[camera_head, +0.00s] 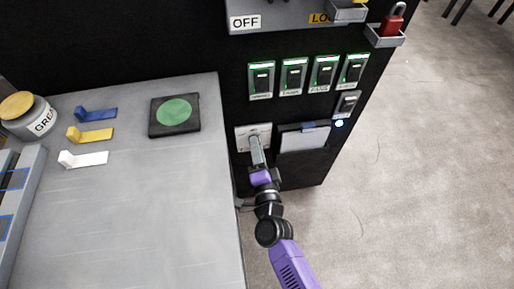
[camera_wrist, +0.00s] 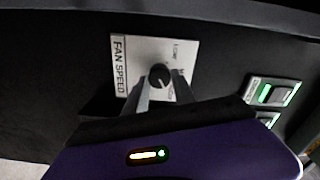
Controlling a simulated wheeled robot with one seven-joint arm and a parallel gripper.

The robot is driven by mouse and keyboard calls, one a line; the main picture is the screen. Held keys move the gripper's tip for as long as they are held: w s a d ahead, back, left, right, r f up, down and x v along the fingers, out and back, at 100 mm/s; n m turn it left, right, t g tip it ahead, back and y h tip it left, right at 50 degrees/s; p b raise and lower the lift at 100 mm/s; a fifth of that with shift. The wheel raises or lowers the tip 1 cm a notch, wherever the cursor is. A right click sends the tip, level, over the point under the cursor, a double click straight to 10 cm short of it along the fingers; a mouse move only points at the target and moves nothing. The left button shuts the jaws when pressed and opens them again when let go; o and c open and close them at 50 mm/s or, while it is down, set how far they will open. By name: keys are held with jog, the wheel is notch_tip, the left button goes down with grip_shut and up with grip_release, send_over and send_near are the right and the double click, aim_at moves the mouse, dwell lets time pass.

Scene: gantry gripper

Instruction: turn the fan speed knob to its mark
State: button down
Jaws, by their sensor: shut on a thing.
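The fan speed knob (camera_wrist: 159,75) is a small black round knob with a pale pointer line, on a white plate (camera_wrist: 125,62) labelled FAN SPEED in the wrist view. Marks and lettering stand on the plate to the right of the knob; part of them is hidden by a finger. My gripper (camera_wrist: 158,88) is shut on the knob, one grey finger on each side. In the head view my gripper (camera_head: 257,150) reaches the white plate (camera_head: 243,131) on the black cabinet front, and the knob itself is hidden there.
Several green-lit rocker switches (camera_head: 293,77) are above and right of the plate. A grey clipboard-like panel (camera_head: 303,139) is just right of my gripper. A grey table (camera_head: 150,210) stands on the left, with a green round pad (camera_head: 174,112). Open floor lies right.

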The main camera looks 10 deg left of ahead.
jog(key=c, duration=1.1)
grip_release()
jog(key=shift+o, duration=0.2)
jog(key=p+v, duration=0.1)
jog(key=v, duration=0.6)
jog(key=shift+s+d, duration=0.2)
jog(key=shift+s, duration=0.2)
